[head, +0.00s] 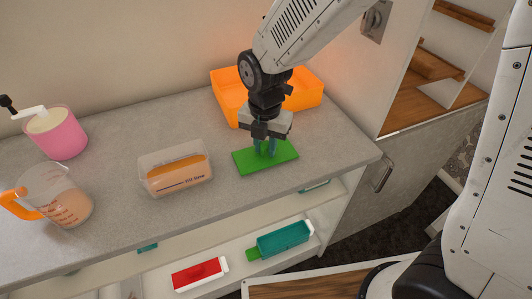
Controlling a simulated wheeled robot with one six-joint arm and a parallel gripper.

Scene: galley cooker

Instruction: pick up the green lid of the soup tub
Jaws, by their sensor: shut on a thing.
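The green lid (248,163) is a flat rectangle at the right part of the grey worktop. My gripper (265,149) points down over the middle of the lid and is shut on it, its fingers around a raised green part. I cannot tell whether the lid touches the worktop or is just above it. The clear soup tub (176,169) stands open to the left of the lid, with orange soup inside and a dark fill line on its front.
An orange bin (228,95) stands behind my gripper. A pink pot (60,140) and a measuring jug (62,198) with an orange handle stand at the left. Red (199,273) and teal (284,239) containers lie on the shelf below. The worktop's front edge is close to the lid.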

